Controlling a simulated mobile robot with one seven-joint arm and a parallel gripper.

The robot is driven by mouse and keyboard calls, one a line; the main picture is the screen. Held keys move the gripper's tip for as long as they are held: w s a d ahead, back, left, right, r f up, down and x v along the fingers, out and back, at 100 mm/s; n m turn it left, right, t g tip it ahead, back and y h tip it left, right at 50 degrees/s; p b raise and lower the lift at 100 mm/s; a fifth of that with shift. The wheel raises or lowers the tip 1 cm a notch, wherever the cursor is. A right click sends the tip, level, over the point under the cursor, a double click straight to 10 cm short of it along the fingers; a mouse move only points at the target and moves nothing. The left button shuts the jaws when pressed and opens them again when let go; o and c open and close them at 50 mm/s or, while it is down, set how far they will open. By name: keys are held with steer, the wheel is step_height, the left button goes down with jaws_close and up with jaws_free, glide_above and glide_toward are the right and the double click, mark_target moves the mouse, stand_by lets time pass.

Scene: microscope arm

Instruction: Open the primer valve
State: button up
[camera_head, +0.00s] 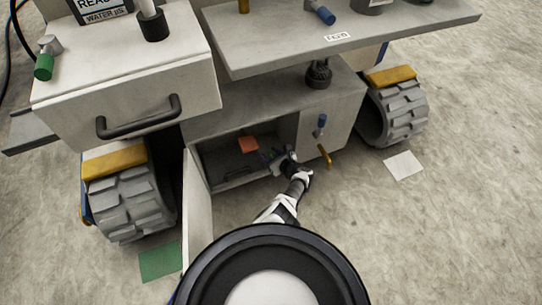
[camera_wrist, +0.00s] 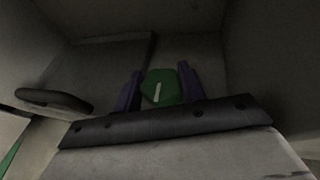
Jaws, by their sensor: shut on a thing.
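In the wrist view, a green knob (camera_wrist: 161,86) with a white line on its face sits between my two purple fingers. I take it to be the primer valve, though no label shows. My gripper (camera_wrist: 158,92) is shut on it, one finger on each side. The white line stands near upright in the picture, tilted slightly. In the head view, my gripper (camera_head: 278,158) reaches into the open lower cabinet (camera_head: 212,150). The green knob does not show there.
The cabinet door (camera_head: 196,215) stands open at the left. An orange-red piece (camera_head: 249,144) is inside. A dark handle (camera_wrist: 55,101) lies left of my gripper. A drawer handle (camera_head: 139,118) juts out above left.

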steer(key=shift+r, duration=0.1)
stand_by(0.3)
steer(key=o, duration=1)
steer(key=p+v, duration=0.9)
steer(key=v, duration=0.4)
steer(key=shift+s+d+p, duration=0.25)
steer(key=shift+p, duration=0.05)
